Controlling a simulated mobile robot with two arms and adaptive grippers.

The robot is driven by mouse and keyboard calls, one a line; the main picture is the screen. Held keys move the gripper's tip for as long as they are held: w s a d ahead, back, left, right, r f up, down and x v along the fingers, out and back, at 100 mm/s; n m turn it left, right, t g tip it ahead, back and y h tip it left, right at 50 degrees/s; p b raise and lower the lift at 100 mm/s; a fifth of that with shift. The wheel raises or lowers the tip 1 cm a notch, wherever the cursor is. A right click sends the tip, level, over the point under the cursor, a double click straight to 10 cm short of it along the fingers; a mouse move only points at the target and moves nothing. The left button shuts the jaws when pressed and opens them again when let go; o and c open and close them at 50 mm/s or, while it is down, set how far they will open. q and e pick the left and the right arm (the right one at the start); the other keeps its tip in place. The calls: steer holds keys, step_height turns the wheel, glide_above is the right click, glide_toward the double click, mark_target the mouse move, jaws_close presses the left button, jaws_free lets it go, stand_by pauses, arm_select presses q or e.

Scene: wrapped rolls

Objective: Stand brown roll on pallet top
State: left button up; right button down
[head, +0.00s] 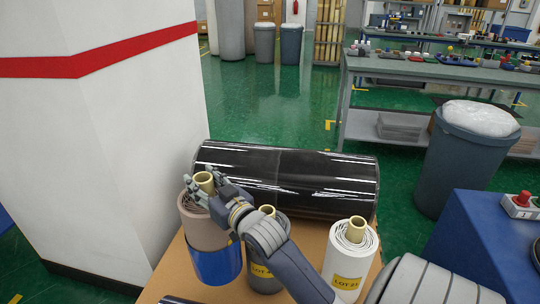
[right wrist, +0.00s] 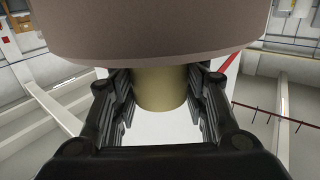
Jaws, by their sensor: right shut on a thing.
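The brown roll (head: 196,225) is upright at the left of the rolls in the head view, its pale core tube (head: 204,183) sticking up. My right gripper (head: 212,188) is shut on that core from above. In the right wrist view the core (right wrist: 160,88) sits between both fingers, and the brown roll (right wrist: 150,30) fills the top. A blue cylindrical surface (head: 216,265) shows directly below the brown roll; I cannot tell whether they touch. The tan pallet top (head: 172,268) lies under the rolls. The brown roll's bottom is hidden. My left gripper is not in view.
A glossy black roll (head: 290,180) lies across the back. A grey roll (head: 262,278), partly behind my right arm, and a white roll (head: 350,258) stand to the right. A white pillar (head: 110,130) rises close on the left. A blue box (head: 490,245) is at right.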

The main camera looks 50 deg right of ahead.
arm_select(q)
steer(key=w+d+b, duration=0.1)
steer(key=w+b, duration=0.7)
steer(key=b, duration=0.3)
arm_select(e)
step_height(320, 180, down, 12)
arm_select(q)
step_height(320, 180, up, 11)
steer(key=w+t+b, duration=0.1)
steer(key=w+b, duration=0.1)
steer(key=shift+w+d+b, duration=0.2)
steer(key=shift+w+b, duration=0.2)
arm_select(e)
steer(key=w+d+f, duration=0.1)
steer(key=w+f, duration=0.1)
steer(key=w, duration=0.6)
steer(key=w+f, duration=0.3)
steer(key=w, duration=0.5)
steer(key=shift+d, duration=0.35)
steer(key=shift+f, duration=0.15)
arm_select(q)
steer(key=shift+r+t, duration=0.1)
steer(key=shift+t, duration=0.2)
arm_select(e)
steer(key=c, duration=0.9)
jaws_free()
steer(key=shift+f, duration=0.15)
steer(key=shift+c, duration=0.2)
